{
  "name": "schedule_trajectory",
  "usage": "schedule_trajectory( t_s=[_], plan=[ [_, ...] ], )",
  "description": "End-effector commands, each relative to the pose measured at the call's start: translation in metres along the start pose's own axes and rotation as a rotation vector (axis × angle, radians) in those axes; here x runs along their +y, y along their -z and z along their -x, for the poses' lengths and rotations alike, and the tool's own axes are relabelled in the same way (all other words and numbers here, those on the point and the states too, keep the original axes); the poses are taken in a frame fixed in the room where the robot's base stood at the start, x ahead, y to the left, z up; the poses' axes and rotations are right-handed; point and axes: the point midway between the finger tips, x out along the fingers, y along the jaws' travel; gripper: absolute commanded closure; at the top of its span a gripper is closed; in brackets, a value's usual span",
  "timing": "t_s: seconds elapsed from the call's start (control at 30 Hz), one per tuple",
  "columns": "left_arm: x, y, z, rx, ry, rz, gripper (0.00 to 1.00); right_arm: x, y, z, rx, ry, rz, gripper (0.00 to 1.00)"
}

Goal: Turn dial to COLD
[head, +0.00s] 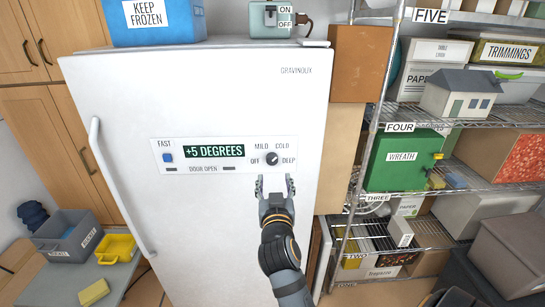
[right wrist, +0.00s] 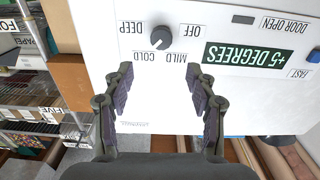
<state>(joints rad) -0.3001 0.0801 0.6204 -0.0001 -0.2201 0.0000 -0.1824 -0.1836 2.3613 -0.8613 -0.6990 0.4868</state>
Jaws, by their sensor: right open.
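The dark round dial (head: 272,158) is on the white fridge's front panel (head: 220,167), with OFF, MILD, COLD and DEEP printed around it. It also shows in the right wrist view (right wrist: 160,38), where the labels are upside down. I cannot tell for certain which label its pointer faces. The display (head: 214,151) reads +5 DEGREES. My right gripper (head: 275,182) is open and empty, just below the dial in the head view. In the right wrist view its fingers (right wrist: 160,75) are spread, with the dial beyond the gap between them, apart from both. My left gripper is not in view.
A blue FAST button (head: 167,157) is at the panel's left. The fridge handle (head: 118,190) runs down its left edge. A blue KEEP FROZEN box (head: 152,22) and an ON/OFF switch box (head: 277,20) are on top. Wire shelves (head: 470,187) with boxes stand right.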

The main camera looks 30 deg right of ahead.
Motion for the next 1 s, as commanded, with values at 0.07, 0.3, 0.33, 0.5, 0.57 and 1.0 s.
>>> schedule_trajectory(
  t_s=[0.07,0.3,0.33,0.5,0.57,1.0],
  plan=[
    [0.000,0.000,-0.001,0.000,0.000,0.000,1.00,-0.001,-0.002,-0.001,0.000,0.001,0.001,0.43],
    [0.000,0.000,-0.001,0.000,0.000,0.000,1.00,-0.001,0.000,-0.026,0.006,0.005,0.007,0.43],
    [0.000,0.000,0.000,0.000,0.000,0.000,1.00,-0.001,0.000,-0.031,0.005,0.002,0.010,0.43],
    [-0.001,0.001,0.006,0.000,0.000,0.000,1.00,-0.001,0.001,-0.070,0.003,0.003,0.007,0.43],
    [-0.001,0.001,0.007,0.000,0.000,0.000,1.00,-0.001,0.000,-0.081,0.002,0.002,0.006,0.43],
    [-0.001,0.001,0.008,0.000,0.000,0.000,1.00,-0.001,-0.002,-0.105,-0.002,0.003,0.001,0.43]
  ],
)
